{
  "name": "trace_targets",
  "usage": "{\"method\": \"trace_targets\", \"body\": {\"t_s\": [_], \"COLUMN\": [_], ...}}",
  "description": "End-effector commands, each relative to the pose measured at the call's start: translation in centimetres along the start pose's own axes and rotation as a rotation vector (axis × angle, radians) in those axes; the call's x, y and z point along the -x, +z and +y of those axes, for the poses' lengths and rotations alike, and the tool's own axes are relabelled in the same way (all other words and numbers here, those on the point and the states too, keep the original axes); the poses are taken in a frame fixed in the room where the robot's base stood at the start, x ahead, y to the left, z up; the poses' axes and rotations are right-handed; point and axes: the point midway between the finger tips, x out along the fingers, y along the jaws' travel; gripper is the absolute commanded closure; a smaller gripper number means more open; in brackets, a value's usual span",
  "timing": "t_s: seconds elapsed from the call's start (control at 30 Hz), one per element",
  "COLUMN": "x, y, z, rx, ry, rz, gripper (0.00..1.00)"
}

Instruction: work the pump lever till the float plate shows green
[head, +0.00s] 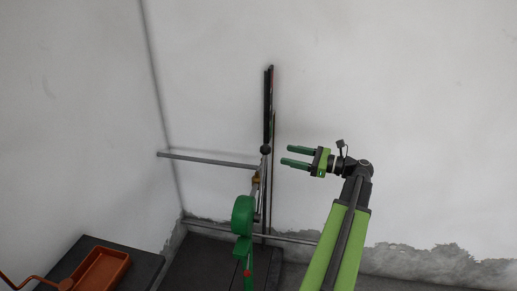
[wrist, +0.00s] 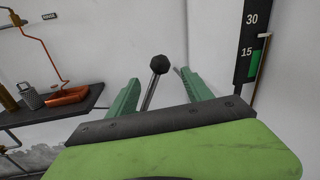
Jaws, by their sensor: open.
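The pump (head: 243,215) is green and stands near the wall in the head view. Its thin lever ends in a round black knob (head: 265,149). My gripper (head: 286,156) is open, just right of the knob, with its fingers pointing left. In the wrist view the knob (wrist: 159,64) and its tilted rod (wrist: 150,93) show between the spread fingers of my gripper (wrist: 158,76); I cannot tell whether they touch. A dark gauge board (wrist: 248,35) marked 30 and 15 carries a green strip (wrist: 255,72) near 15. I cannot clearly identify a float plate.
A dark shelf (wrist: 75,113) holds an orange tray (wrist: 68,96) and small metal vessels, with a copper pipe above. The tray (head: 101,270) also shows at the lower left of the head view. A grey horizontal rail (head: 208,160) runs left of the lever.

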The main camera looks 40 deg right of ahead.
Motion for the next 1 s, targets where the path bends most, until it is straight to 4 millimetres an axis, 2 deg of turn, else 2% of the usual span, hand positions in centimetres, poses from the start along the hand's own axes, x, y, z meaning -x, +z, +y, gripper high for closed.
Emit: {"method": "trace_targets", "body": {"t_s": [0.03, 0.3, 0.5, 0.67, 0.9, 0.93, 1.0], "x": [-1.3, -7.9, -11.4, -12.5, -12.6, -12.6, -12.6], "y": [0.0, 0.0, -0.1, -0.1, -0.1, -0.1, -0.1], "z": [0.1, -0.1, -0.1, -0.2, -0.2, -0.2, -0.2], "rx": [0.0, 0.001, 0.001, 0.001, 0.001, 0.001, 0.001], "ry": [0.002, 0.0, -0.002, -0.005, -0.005, -0.005, -0.005], "rz": [0.0, 0.001, 0.001, 0.002, 0.002, 0.002, 0.002], "gripper": [0.41, 0.41, 0.41, 0.41, 0.41, 0.43, 0.52]}}
